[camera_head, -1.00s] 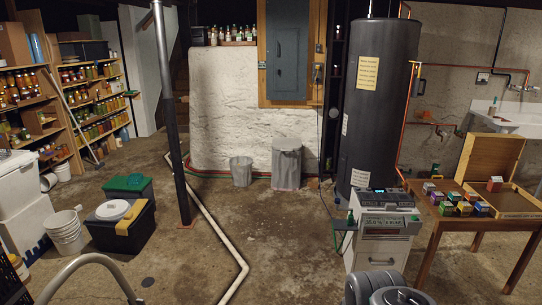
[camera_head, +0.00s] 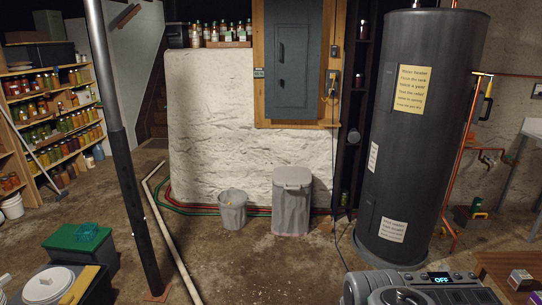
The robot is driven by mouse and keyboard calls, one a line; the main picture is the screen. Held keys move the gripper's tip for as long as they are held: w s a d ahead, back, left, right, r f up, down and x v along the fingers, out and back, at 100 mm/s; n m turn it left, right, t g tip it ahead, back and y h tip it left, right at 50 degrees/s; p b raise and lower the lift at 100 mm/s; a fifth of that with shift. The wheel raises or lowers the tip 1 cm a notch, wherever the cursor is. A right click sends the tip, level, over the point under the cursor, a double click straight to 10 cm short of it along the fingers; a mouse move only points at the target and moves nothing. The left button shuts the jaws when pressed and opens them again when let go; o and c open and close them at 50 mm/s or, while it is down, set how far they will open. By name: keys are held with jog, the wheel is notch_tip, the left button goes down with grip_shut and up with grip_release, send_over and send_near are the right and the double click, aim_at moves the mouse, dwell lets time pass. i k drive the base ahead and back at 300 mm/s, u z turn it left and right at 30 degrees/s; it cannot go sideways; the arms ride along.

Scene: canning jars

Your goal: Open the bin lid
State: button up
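A grey bin (camera_head: 291,212) with a lid stands on the concrete floor against the low whitewashed wall. Its lid (camera_head: 292,177) lies on top and looks shut. The inside of the bin is hidden. My gripper is not in view. Rounded grey parts of my own arm show at the bottom edge, right of centre, far in front of the bin and not touching it.
A smaller open grey bucket (camera_head: 232,211) stands left of the bin. A dark water heater (camera_head: 416,150) stands to the right. A slanted dark post (camera_head: 133,200) and a white floor pipe (camera_head: 176,245) are on the left. The floor before the bin is clear.

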aim_at(290, 177)
jog(key=i, duration=3.9)
jog(key=u, duration=1.45)
